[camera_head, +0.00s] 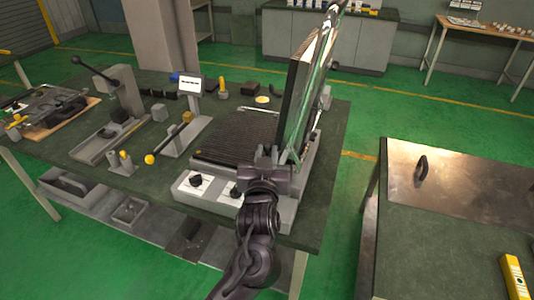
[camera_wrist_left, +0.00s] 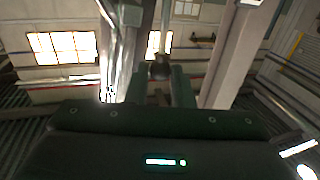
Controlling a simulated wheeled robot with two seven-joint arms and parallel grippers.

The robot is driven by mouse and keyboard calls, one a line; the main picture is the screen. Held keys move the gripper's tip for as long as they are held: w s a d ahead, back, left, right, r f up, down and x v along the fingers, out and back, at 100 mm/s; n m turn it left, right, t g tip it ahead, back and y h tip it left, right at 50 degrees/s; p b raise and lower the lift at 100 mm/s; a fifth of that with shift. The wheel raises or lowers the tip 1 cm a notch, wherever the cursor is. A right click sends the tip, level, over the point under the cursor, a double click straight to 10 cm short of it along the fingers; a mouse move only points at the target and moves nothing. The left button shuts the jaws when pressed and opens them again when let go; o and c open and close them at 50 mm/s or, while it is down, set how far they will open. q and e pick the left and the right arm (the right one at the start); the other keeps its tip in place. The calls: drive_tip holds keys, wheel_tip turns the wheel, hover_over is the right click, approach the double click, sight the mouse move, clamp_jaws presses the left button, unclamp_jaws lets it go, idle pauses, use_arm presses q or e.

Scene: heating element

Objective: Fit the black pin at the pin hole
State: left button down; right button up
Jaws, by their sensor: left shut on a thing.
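My left gripper (camera_head: 267,154) is at the front of the heating device (camera_head: 235,135), beside the lower end of its raised, tilted lid (camera_head: 308,85). In the left wrist view, the two fingers (camera_wrist_left: 161,82) are closed on a small dark piece (camera_wrist_left: 160,68), which looks like the black pin. In the head view the gripper hides this piece. I cannot make out the pin hole in either view. My right gripper is not in view.
White panels with black knobs (camera_head: 196,181) line the device's front. A small white display (camera_head: 189,85), a lever press (camera_head: 125,90) and yellow-topped parts stand on the green table to the left. A separate metal-topped table (camera_head: 460,180) stands to the right, across a floor gap.

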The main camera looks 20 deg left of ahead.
use_arm(q)
drive_tip(key=shift+p, duration=0.6)
idle(0.8)
drive_tip(key=shift+f+b, duration=1.25)
drive_tip(key=shift+f, duration=0.9)
drive_tip(key=shift+r+p, duration=1.7)
drive_tip(key=shift+p, duration=0.2)
drive_tip(key=shift+p, duration=0.7)
idle(0.7)
drive_tip(key=shift+f+b, duration=0.55)
drive_tip(key=shift+f, duration=0.4)
